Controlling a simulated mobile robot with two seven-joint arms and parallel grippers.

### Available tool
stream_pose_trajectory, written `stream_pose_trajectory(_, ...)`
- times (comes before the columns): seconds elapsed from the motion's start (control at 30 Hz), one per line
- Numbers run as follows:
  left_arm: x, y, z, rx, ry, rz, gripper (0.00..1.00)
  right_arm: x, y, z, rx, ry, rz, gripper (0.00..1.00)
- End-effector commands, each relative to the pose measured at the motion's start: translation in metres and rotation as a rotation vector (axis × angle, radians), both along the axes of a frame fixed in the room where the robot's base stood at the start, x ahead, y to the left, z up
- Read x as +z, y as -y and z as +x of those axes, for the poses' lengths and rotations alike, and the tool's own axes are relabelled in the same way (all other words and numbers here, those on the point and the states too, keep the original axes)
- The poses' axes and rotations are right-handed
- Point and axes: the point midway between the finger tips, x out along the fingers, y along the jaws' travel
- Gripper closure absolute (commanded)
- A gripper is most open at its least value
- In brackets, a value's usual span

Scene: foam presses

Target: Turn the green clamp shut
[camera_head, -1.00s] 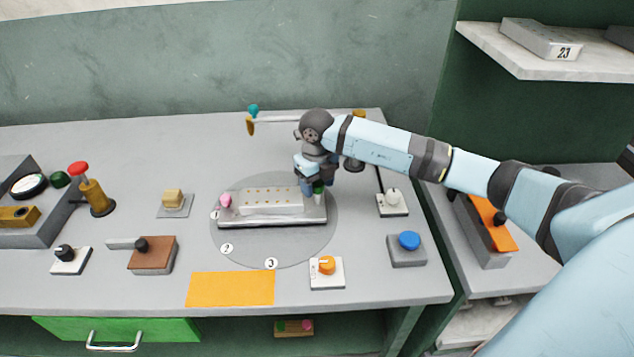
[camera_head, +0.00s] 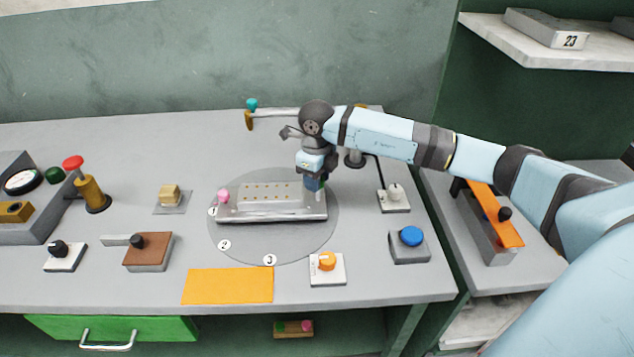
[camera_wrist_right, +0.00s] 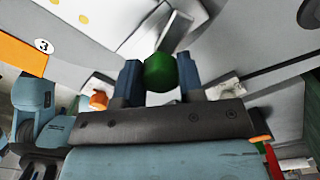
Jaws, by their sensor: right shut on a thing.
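The green clamp (camera_wrist_right: 160,72) is a rounded green knob at the right end of the metal mold (camera_head: 270,213). In the head view it is mostly hidden by my gripper. My right gripper (camera_head: 316,184) points down over that end. In the right wrist view the two blue fingers of my right gripper (camera_wrist_right: 160,80) stand on either side of the green knob, shut on it. A pink clamp (camera_head: 223,195) stands at the mold's left end. My left gripper is not in view.
The mold sits on a round grey turntable (camera_head: 300,244) with number labels. An orange knob (camera_head: 327,261) and a blue button (camera_head: 411,236) are at the front right. An orange mat (camera_head: 228,286) lies in front. A lamp-like arm (camera_head: 275,113) is behind.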

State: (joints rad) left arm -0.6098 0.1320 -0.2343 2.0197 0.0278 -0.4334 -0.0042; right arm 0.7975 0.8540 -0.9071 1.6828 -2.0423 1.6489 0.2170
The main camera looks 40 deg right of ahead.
Motion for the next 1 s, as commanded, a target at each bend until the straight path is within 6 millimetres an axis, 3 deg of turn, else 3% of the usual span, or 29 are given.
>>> stream_pose_trajectory(0.53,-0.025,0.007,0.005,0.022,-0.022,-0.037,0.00,-0.002,-0.001,0.000,0.521,0.003,0.000,0.88)
stream_pose_trajectory(1.0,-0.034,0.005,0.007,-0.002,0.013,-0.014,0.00,-0.001,-0.001,0.000,0.943,0.003,0.000,0.88)
